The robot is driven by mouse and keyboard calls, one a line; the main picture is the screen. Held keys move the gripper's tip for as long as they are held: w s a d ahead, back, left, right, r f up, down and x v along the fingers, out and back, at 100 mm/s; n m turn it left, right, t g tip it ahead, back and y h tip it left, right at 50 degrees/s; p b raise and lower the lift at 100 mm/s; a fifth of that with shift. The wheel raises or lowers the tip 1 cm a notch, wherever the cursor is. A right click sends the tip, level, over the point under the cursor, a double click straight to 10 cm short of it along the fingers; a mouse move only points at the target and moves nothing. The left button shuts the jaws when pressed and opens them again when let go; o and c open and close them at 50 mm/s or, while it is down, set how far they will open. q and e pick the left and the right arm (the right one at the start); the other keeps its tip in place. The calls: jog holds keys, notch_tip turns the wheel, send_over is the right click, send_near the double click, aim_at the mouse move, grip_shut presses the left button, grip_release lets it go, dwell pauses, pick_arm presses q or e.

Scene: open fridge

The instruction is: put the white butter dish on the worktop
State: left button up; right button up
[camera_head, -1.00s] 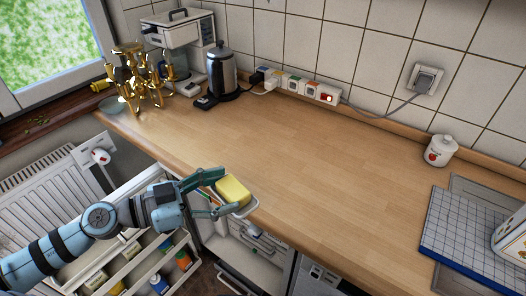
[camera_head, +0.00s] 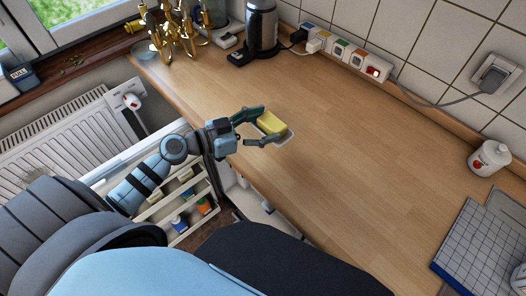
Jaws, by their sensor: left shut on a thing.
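The white butter dish (camera_head: 286,138) carries a yellow block of butter (camera_head: 270,123). My left gripper (camera_head: 264,128) is shut on the dish, with one finger on the far side and one on the near side. The dish is over the front part of the wooden worktop (camera_head: 330,165), inside its front edge. I cannot tell whether its underside touches the wood. My right gripper is not in view.
The worktop around the dish is clear. A gold candelabra (camera_head: 181,35) and a kettle (camera_head: 262,27) stand at the back left, with a power strip (camera_head: 345,52) along the wall. The fridge door shelves (camera_head: 185,205) are open below.

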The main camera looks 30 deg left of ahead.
aim_at(261, 134)
pick_arm(q)
notch_tip(261, 134, down, 4)
jog(key=shift+w+r+b, duration=0.1)
jog(key=shift+r+b, duration=0.1)
jog(key=shift+b, duration=0.3)
jog(key=f+b, duration=0.1)
jog(key=f, duration=0.1)
jog(key=f+b, duration=0.1)
jog(key=f, duration=0.1)
jog(key=shift+s+a+b, duration=0.1)
jog(key=shift+s+b, duration=0.1)
jog(key=shift+b, duration=0.1)
jog(key=shift+r, duration=0.2)
jog(key=shift+w+f, duration=0.1)
jog(key=shift+f, duration=0.1)
jog(key=o, duration=1.5)
jog(key=shift+c, duration=0.2)
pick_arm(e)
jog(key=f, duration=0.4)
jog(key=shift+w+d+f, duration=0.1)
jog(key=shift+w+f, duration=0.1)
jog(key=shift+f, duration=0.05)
pick_arm(q)
jog(key=shift+r, duration=0.15)
